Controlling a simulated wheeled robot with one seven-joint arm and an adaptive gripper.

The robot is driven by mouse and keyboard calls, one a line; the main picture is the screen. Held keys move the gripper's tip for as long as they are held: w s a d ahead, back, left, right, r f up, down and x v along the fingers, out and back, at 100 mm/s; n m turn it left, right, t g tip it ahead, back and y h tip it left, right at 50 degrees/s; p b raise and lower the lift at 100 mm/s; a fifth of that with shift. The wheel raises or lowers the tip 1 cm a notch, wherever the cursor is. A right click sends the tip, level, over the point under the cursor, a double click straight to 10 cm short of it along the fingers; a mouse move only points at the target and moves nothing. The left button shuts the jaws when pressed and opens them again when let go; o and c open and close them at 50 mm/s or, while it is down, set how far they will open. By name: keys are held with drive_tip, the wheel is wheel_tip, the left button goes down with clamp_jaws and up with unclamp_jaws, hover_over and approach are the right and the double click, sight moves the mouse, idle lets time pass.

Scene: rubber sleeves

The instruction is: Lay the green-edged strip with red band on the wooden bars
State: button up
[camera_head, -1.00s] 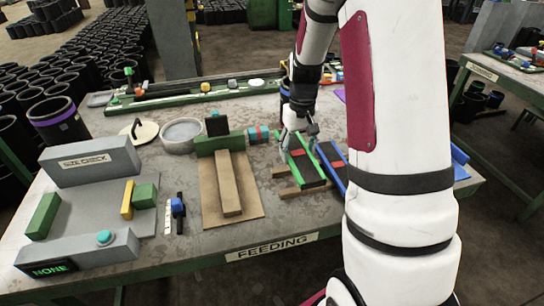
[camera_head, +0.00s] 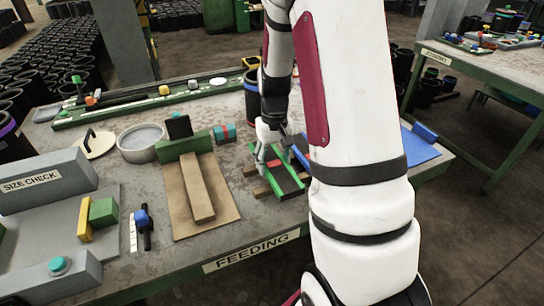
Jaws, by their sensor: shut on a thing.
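The green-edged strip (camera_head: 289,183) has a dark face and a red band (camera_head: 275,163) across it. It lies across the line of the wooden bars (camera_head: 262,192), whose left ends show beside it. I cannot tell whether it rests on them or hangs just above. My gripper (camera_head: 272,155) is shut on the strip near its far end, and my fingers hide part of that end. A blue-edged strip (camera_head: 301,156) lies just to the right, partly hidden by my arm.
A brown board with a wooden bar (camera_head: 198,190) and a green block (camera_head: 186,146) stands to the left. A small teal and red block (camera_head: 225,132) is behind. A blue mat (camera_head: 420,149) lies at the right. The table (camera_head: 270,218) is bare in front of the strip.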

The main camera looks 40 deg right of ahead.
sight(273, 164)
drive_tip(key=shift+f+b, duration=0.3)
drive_tip(key=shift+f, duration=0.4)
idle(0.4)
drive_tip(key=o, duration=1.3)
drive_tip(key=shift+o, duration=0.2)
wheel_tip(273, 164, up, 12)
drive_tip(key=s+a+r+n+t+p, duration=0.2)
drive_tip(key=s+a+r+p, duration=0.2)
drive_tip(key=s+a+r, duration=0.75)
drive_tip(key=s+a+r+t+p, duration=0.1)
drive_tip(key=s+a+r, duration=0.1)
drive_tip(key=s+a, duration=0.2)
drive_tip(key=s+a+r+n+t+p, duration=0.1)
drive_tip(key=s+a+r, duration=0.2)
drive_tip(key=s, duration=0.4)
drive_tip(key=shift+a+r+p, duration=0.3)
drive_tip(key=shift+a+r, duration=0.05)
drive_tip(key=shift+a, duration=0.25)
